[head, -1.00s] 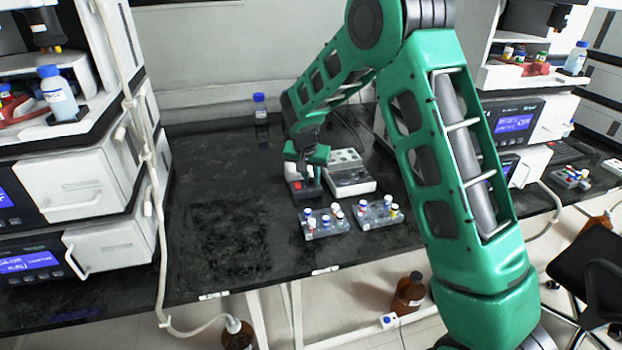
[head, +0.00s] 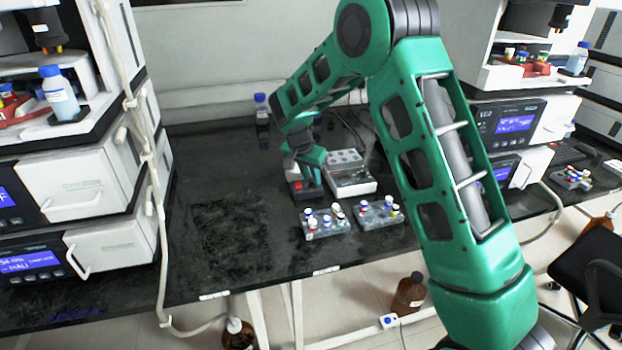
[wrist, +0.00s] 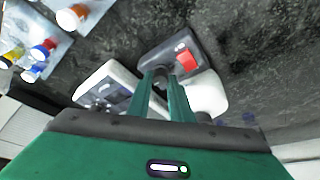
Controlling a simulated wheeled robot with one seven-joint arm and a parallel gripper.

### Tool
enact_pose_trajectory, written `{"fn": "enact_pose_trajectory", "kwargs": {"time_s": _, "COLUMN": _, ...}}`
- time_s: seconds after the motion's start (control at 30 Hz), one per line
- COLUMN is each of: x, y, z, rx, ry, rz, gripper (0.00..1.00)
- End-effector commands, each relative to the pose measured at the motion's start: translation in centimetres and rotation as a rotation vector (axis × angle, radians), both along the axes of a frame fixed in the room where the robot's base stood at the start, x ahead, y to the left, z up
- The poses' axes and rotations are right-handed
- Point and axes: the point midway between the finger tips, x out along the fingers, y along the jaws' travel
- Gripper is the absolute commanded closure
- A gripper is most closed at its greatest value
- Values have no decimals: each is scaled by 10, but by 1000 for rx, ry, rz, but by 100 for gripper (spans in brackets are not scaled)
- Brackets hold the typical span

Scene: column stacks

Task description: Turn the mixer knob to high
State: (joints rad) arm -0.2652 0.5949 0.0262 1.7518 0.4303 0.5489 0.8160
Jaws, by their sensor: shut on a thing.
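The mixer is a small unit with a dark front, a red switch and a white part; it stands on the black bench in the head view (head: 297,188) and shows under my fingers in the wrist view (wrist: 180,45). My gripper (head: 308,178) is down at the mixer, and its two green fingers reach onto the dark front beside the red switch (wrist: 187,61) in the wrist view (wrist: 160,75). The fingers are shut on the knob, which they mostly hide. I cannot read the knob's setting.
A grey-white block unit (head: 350,178) stands close to the right of the mixer. Two vial racks (head: 325,228) (head: 380,218) sit in front. A blue-capped bottle (head: 262,112) stands behind. The bench to the left is clear.

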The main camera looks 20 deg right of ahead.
Motion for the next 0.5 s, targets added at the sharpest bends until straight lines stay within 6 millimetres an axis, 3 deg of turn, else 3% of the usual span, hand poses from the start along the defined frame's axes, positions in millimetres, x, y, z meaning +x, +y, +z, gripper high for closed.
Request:
{"fn": "enact_pose_trajectory", "kwargs": {"time_s": 0.03, "x": 1, "y": 0, "z": 1, "rx": 1, "ry": -4, "rz": 1, "gripper": 76}}
{"fn": "enact_pose_trajectory", "kwargs": {"time_s": 0.1, "x": 1, "y": 0, "z": 1, "rx": 0, "ry": -3, "rz": 1, "gripper": 62}}
{"fn": "enact_pose_trajectory", "kwargs": {"time_s": 0.5, "x": -1, "y": 2, "z": 7, "rx": 1, "ry": -4, "rz": 2, "gripper": 62}}
